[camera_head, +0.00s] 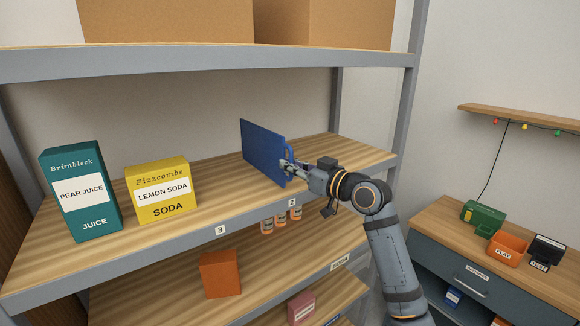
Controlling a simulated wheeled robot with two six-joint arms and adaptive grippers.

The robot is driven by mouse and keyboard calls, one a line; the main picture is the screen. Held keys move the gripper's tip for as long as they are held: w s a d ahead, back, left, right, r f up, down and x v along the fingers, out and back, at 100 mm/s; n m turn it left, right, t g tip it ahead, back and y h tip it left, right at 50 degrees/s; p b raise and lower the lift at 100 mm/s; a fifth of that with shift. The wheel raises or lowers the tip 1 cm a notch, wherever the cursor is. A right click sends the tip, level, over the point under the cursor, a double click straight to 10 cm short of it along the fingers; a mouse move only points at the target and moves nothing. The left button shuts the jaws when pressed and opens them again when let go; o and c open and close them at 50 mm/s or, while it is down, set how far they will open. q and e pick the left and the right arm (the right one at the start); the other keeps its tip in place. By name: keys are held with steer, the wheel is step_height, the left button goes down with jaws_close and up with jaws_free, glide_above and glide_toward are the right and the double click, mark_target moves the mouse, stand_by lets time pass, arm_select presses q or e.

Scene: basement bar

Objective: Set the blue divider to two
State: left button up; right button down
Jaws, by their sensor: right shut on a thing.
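The blue divider (258,152) stands upright on the middle wooden shelf (220,197). A handle (290,152) is on its right edge. My right gripper (288,168) is shut on the divider at this handle, and my right arm reaches in from the lower right. The label "2" (292,203) is on the shelf's front edge, just right of and below the divider's near edge. The label "3" (220,230) is farther left on the same edge. My left gripper is not in view.
A teal pear juice box (80,190) and a yellow lemon soda box (162,190) stand left of the divider. Bare shelf lies between the soda and the divider. An orange box (220,274) and several small bottles are below. A grey upright (408,85) is at right.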

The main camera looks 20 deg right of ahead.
steer(key=c, duration=1.4)
jaws_free()
steer(key=shift+c, duration=0.2)
steer(key=v, duration=0.7)
steer(key=shift+s, duration=0.2)
steer(key=shift+d, duration=0.15)
